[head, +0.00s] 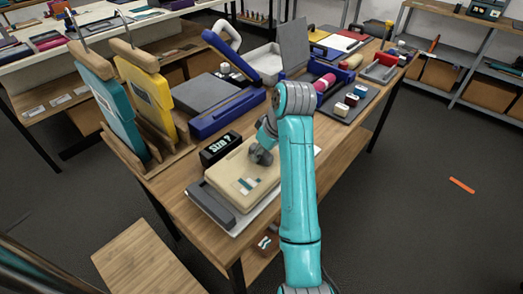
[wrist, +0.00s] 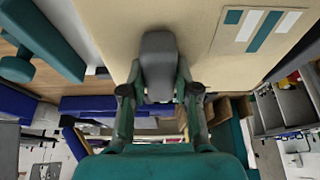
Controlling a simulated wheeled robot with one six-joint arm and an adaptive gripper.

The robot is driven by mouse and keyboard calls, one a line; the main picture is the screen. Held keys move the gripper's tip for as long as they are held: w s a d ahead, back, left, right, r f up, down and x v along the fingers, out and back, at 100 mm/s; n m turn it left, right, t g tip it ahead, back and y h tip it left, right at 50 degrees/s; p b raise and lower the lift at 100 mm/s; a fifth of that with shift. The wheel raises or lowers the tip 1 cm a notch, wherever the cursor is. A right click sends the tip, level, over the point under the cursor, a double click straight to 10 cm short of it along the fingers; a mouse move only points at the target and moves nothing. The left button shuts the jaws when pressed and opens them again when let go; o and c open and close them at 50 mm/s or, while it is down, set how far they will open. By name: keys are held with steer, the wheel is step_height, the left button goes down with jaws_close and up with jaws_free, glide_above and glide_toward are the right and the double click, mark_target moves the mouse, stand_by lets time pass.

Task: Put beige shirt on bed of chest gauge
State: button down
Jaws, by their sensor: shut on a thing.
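The beige shirt (head: 236,188) is a flat folded block with a small patch of teal and white stripes. It lies flat over a pale plate (head: 236,231) with a dark grey bar (head: 210,207) at its front left, near the table's front end. I cannot tell whether it touches what is under it, or which part is the chest gauge. My gripper (head: 262,151) is at the shirt's far side. In the wrist view my gripper (wrist: 158,85) is closed around a grey tab at the shirt's edge, and the shirt (wrist: 205,35) fills the upper middle.
A black "Size ?" sign (head: 220,148) stands just behind the shirt. Teal (head: 116,112) and yellow (head: 148,85) shirts stand on wooden holders at the left. A blue press-like device (head: 226,112) and a tray of small items (head: 345,102) are farther back. A wooden stool (head: 147,257) is in front.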

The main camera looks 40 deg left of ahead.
steer(key=shift+s+d+f, duration=0.1)
steer(key=shift+s+f, duration=0.05)
steer(key=shift+f, duration=0.35)
steer(key=shift+s+d+f, duration=0.1)
steer(key=shift+f, duration=0.4)
stand_by(0.4)
steer(key=c, duration=0.8)
jaws_free()
steer(key=shift+a+f, duration=0.1)
steer(key=shift+a, duration=0.05)
steer(key=shift+o, duration=0.2)
steer(key=shift+w, duration=0.1)
steer(key=shift+r, duration=0.2)
